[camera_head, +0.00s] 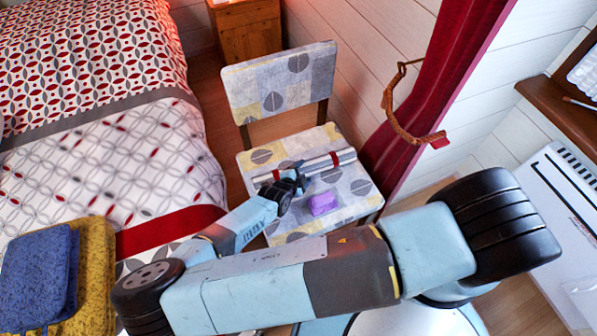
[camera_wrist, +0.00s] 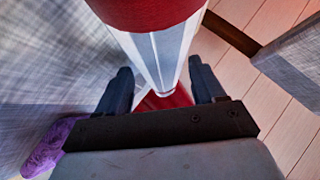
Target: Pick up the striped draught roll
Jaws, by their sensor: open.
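The striped draught roll (camera_head: 322,164) lies across the seat of the patterned chair (camera_head: 358,190). It is pale with grey stripes and red bands. In the wrist view the roll (camera_wrist: 158,50) runs from the top edge down between the fingers, with a red band at the top and more red below. My gripper (camera_head: 298,172) is over the left part of the roll in the head view. In the wrist view my gripper (camera_wrist: 161,84) is open, one finger on each side of the roll. Contact with the roll cannot be made out; my wrist hides part of it.
A purple block (camera_head: 322,203) lies on the seat in front of the roll, and shows at lower left in the wrist view (camera_wrist: 48,148). The chair backrest (camera_head: 280,82) stands behind. A bed (camera_head: 100,150) is at left, a red curtain (camera_head: 425,95) at right.

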